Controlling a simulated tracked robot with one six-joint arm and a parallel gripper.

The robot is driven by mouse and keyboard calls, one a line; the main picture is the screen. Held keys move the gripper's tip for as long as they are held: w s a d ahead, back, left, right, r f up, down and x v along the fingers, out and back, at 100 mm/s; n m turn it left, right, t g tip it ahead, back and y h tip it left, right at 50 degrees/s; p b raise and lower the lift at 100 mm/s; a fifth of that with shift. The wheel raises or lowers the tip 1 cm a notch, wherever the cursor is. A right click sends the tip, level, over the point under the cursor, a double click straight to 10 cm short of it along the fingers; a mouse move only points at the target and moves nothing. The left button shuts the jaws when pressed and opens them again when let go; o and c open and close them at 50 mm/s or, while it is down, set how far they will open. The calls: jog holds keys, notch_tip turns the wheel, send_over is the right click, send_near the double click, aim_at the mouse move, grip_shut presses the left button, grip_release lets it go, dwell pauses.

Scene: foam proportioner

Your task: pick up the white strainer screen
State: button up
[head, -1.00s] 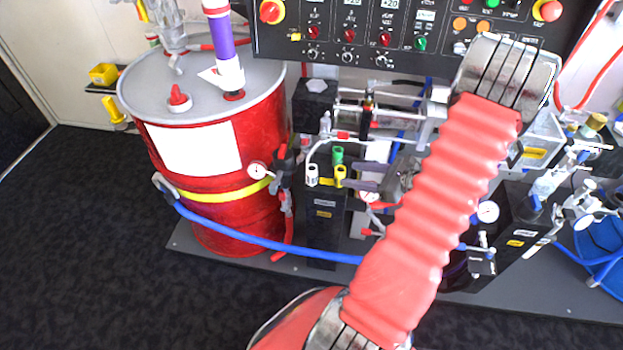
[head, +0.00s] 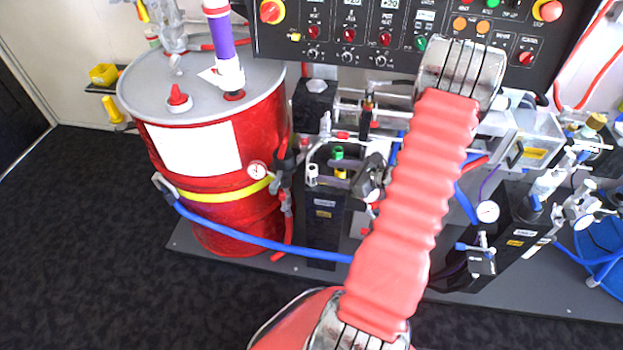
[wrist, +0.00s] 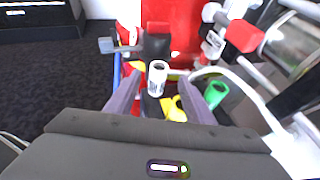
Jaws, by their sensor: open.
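The white strainer screen (head: 312,174) is a small upright cylinder with dark marks, on top of the black block left of my arm in the head view. In the wrist view the white strainer screen (wrist: 157,75) shows ahead, in line with the gap between my fingers. A yellow screen (wrist: 173,108) is close to its right, partly hidden by my gripper, and a green screen (wrist: 214,93) is further right. My gripper (wrist: 162,84) is open, with nothing held. I cannot tell how far its fingertips are from the white screen. In the head view my arm partly hides the gripper.
A red drum (head: 215,150) with a yellow band stands left of the block. A blue hose (head: 250,240) runs low in front. The control panel (head: 400,40) is behind. The dark floor at left is clear.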

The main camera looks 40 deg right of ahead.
aim_at(312, 168)
jog(key=shift+x, duration=2.6)
jog(key=shift+a, duration=0.15)
jog(key=shift+s, duration=0.1)
jog(key=shift+c, duration=0.3)
jog(key=c, duration=1.1)
